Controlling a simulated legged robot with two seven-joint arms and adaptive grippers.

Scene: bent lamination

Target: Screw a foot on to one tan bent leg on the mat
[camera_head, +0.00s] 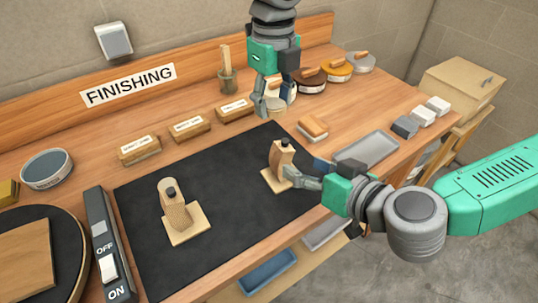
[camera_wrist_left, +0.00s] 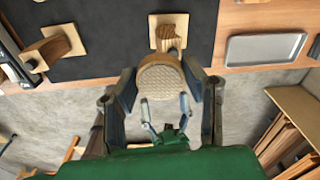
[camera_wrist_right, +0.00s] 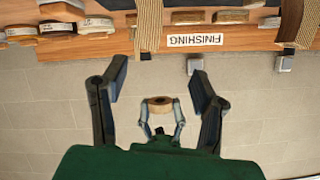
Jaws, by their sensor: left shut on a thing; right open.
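The foot's hatched face (camera_wrist_left: 162,83) shows between the fingers in the left wrist view.
Labelled blocks (camera_head: 189,127) line the mat's far edge. A sanding block (camera_head: 312,127) and a grey tray (camera_head: 368,148) lie to its right. A switch box (camera_head: 107,245) and round disc (camera_head: 70,235) stand at the left. The mat between the legs is clear.

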